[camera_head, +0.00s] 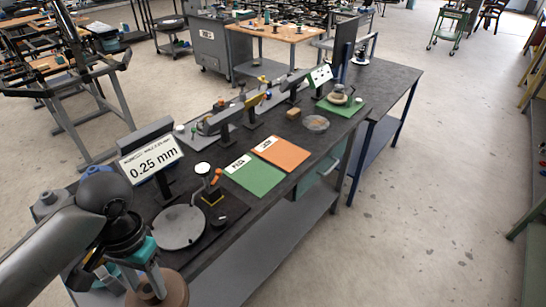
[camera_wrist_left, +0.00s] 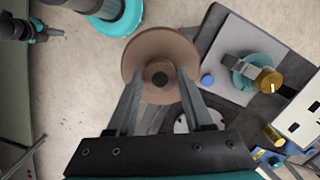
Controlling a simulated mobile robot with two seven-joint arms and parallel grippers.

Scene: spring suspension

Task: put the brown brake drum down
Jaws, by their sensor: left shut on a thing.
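The brown brake drum (camera_head: 172,290) is at the bottom left of the head view, partly hidden by my left gripper (camera_head: 143,280). In the left wrist view the drum (camera_wrist_left: 150,45) is a broad brown disc with a raised hub and dark centre. My left gripper (camera_wrist_left: 160,82) is shut on that hub with one finger on each side. The drum is held beside the near left end of the dark workbench (camera_head: 240,235), with floor behind it in the wrist view. A dark, arm-like part with teal bits is at the wrist view's top left; its jaws are unclear.
A round grey plate (camera_head: 180,227) lies on the bench near the 0.25 mm sign (camera_head: 150,160). Green (camera_head: 256,174) and orange (camera_head: 283,152) mats lie further along. Gauges and small parts line the back. A round clear dish (camera_head: 316,123) stands beyond the mats. Floor is free right of the bench.

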